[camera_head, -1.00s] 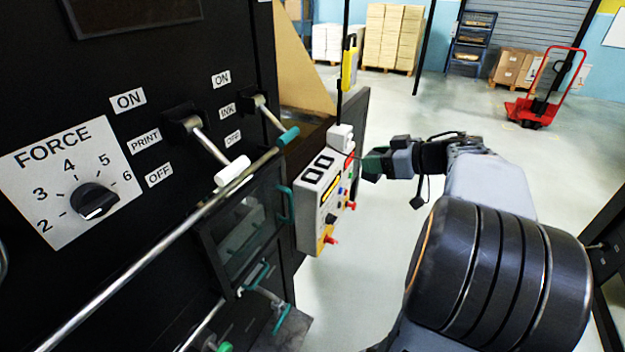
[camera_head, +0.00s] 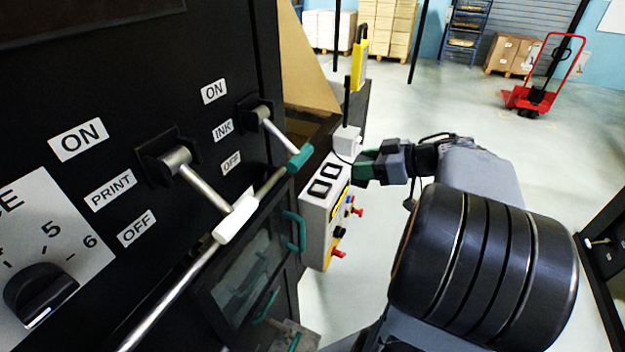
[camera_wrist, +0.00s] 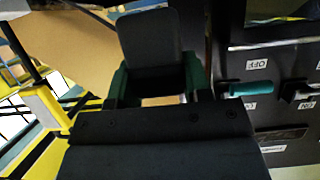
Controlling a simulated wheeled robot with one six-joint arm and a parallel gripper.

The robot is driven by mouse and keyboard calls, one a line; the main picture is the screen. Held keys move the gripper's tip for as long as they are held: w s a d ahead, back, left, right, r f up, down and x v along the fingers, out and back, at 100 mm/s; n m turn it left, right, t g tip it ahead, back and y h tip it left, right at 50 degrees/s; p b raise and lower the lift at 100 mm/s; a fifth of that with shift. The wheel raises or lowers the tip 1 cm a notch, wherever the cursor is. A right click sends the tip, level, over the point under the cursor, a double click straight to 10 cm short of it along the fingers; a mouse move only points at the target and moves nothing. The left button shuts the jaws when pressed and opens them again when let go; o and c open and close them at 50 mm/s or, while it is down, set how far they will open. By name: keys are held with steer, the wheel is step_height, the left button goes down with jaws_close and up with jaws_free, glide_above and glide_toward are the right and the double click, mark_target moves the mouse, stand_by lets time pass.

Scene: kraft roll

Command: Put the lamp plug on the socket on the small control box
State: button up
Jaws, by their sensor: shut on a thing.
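The small control box (camera_head: 318,222) is light grey and yellow, with coloured knobs, and is mounted at the right end of the black machine. My gripper (camera_head: 364,167), with green fingers, is close beside the box's upper right edge. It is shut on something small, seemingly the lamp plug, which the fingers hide. A thin dark cable loops near the fingertips. In the wrist view the green fingers (camera_wrist: 157,84) stand either side of a dark pad, and no plug is clear.
A white block (camera_head: 347,141) with a black post stands just above the box, close to my fingers. A yellow device (camera_head: 358,62) stands behind. Levers (camera_head: 236,219) and a teal handle (camera_head: 295,230) project left of the box. Open floor lies to the right.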

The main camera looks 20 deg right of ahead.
steer(key=w+a+f, duration=0.1)
steer(key=w+f, duration=0.2)
steer(key=w, duration=0.1)
steer(key=w+a+f, duration=0.1)
steer(key=w+f, duration=0.2)
steer(key=w, duration=0.2)
steer(key=w+a+f, duration=0.1)
steer(key=w+f, duration=0.2)
steer(key=w, duration=0.2)
steer(key=shift+w+a+f, duration=0.1)
steer(key=shift+a+f, duration=0.05)
steer(key=shift+a, duration=0.25)
steer(key=f, duration=0.3)
steer(key=shift+w, duration=0.25)
steer(key=shift+s+f, duration=0.2)
steer(key=shift+f, duration=0.25)
steer(key=shift+c, duration=1.2)
steer(key=o, duration=1)
steer(key=shift+w+a, duration=0.1)
steer(key=shift+w, duration=0.1)
steer(key=shift+o, duration=0.9)
steer(key=shift+r, duration=0.1)
